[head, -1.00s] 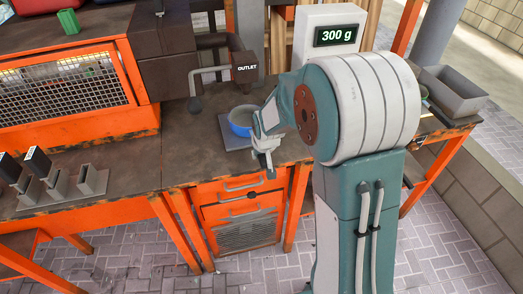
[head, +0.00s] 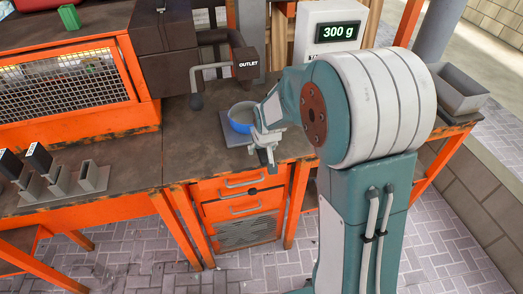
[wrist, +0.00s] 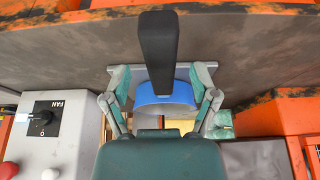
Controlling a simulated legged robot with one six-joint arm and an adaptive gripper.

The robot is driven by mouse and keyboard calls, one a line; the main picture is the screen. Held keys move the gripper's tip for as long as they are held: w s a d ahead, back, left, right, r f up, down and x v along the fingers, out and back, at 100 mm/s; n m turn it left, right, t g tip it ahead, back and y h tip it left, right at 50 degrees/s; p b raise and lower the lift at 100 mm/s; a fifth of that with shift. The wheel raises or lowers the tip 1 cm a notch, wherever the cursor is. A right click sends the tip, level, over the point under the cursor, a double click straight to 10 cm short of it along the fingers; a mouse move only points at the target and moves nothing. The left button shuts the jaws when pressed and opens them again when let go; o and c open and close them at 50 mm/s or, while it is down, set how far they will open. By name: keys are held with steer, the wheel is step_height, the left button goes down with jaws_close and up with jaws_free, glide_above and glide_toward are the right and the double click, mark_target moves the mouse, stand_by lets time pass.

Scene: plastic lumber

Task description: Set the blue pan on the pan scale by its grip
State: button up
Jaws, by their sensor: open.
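The blue pan (head: 239,125) sits on the grey plate of the pan scale (head: 228,137), near the bench's front edge. My gripper (head: 266,155) is at the pan's front right side in the head view and hides part of it. In the wrist view the pan (wrist: 165,92) shows between my spread fingers, and its black grip (wrist: 158,48) extends toward the top of the picture. My gripper is open, with a finger on each side of the grip and clear space beside it. The scale display (head: 341,32) reads 300 g.
The outlet spout (head: 246,66) and its bent pipe stand behind the pan. A grey box with a fan knob (wrist: 44,117) shows at the left of the wrist view. Grey holders (head: 60,180) stand at the left. The bench between them and the scale is clear.

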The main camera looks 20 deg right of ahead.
steer(key=v, duration=1)
steer(key=s+r, duration=0.4)
steer(key=s, duration=0.7)
steer(key=s+r+t, duration=0.1)
steer(key=s+r, duration=0.3)
steer(key=s, duration=0.7)
steer(key=shift+s+r, duration=0.3)
steer(key=shift+s, duration=0.1)
